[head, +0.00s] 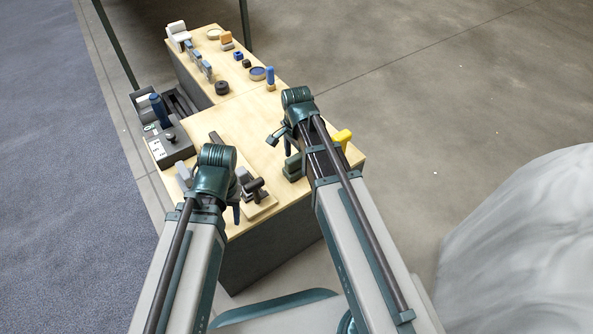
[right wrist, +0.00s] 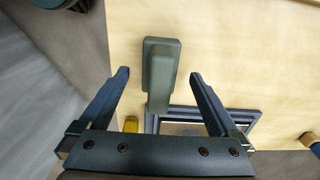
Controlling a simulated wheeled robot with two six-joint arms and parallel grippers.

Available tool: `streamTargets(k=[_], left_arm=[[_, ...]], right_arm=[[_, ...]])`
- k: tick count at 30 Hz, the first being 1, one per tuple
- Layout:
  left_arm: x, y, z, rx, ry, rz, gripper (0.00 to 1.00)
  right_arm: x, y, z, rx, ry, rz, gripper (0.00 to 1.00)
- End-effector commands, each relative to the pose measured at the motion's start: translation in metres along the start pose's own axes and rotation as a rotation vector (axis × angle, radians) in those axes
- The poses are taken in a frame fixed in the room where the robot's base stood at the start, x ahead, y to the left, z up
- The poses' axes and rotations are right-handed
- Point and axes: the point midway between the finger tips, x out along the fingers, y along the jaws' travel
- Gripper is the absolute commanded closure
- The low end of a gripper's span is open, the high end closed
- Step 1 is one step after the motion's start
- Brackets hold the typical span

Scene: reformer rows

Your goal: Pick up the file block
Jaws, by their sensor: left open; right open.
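A dark green block (right wrist: 162,72) with a raised narrower part stands on the wooden table in the right wrist view. It looks like the file block, though I cannot be sure. In the head view it shows (head: 292,166) just below my right gripper (head: 282,142). My right gripper is open and empty in the right wrist view (right wrist: 159,76), its fingers apart on either side of the block and not visibly touching it. My left gripper (head: 238,208) is largely hidden by its own wrist, over the table's front left beside a wooden board with dark fittings.
A blue-grey frame (right wrist: 250,117) lies close to the green block. A yellow object (head: 342,137) sits near the table's right edge. A dark box with a knob (head: 171,148) and a blue bottle (head: 158,108) stand at the left. Several small items sit on the far table (head: 225,92).

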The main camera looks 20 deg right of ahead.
Motion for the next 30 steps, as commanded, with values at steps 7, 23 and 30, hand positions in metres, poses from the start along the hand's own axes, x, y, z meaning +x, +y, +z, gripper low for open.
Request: streamTargets(k=[7,23,30], left_arm=[[0.023,0.003,-0.002,0.004,0.002,0.003,0.5],[0.021,0.003,-0.002,0.004,0.001,0.003,0.5],[0.021,0.003,-0.002,0.004,0.001,0.003,0.5]], right_arm=[[0.023,0.0,0.0,0.0,0.0,0.0,0.03],[0.021,0.0,0.0,0.0,0.0,0.0,0.62],[0.021,0.0,-0.001,0.0,0.0,0.0,1.0]])
